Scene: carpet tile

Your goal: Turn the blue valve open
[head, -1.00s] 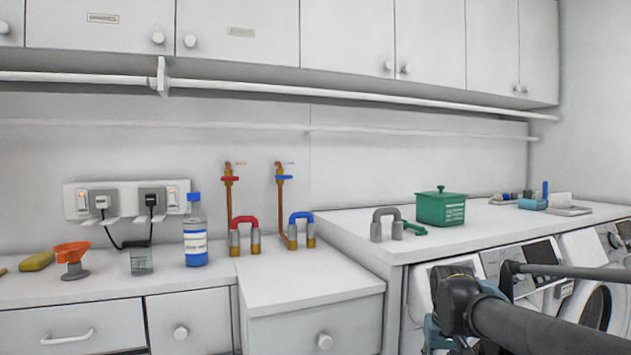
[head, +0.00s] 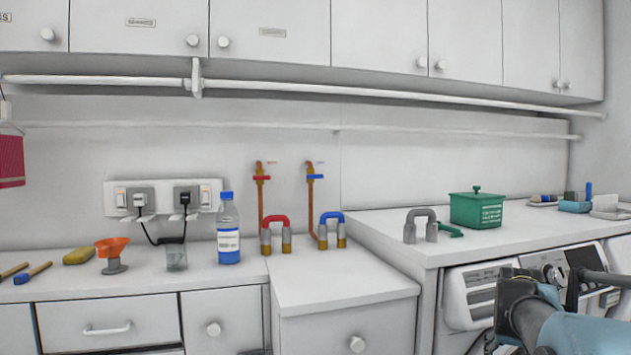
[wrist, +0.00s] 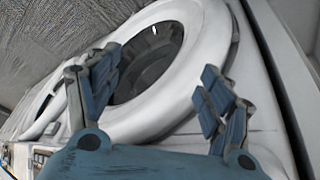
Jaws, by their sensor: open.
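The blue valve (head: 315,177) is a small blue handle on a thin copper pipe (head: 310,205) on the back wall, in the middle of the head view. A like pipe with a red valve (head: 261,178) stands to its left. My gripper (wrist: 160,92) is open and empty in the wrist view, its blue fingers spread in front of a washing machine's round door (wrist: 150,65). In the head view my arm is at the lower right, well to the right of the valve and lower; the fingertips are not clearly seen there.
A blue-topped fitting (head: 332,230) and a red-topped fitting (head: 276,234) stand on the counter below the valves. A bottle (head: 228,230) stands to their left. A grey fitting (head: 420,225) and green box (head: 476,209) sit on the right counter. A white rail (head: 380,93) crosses above.

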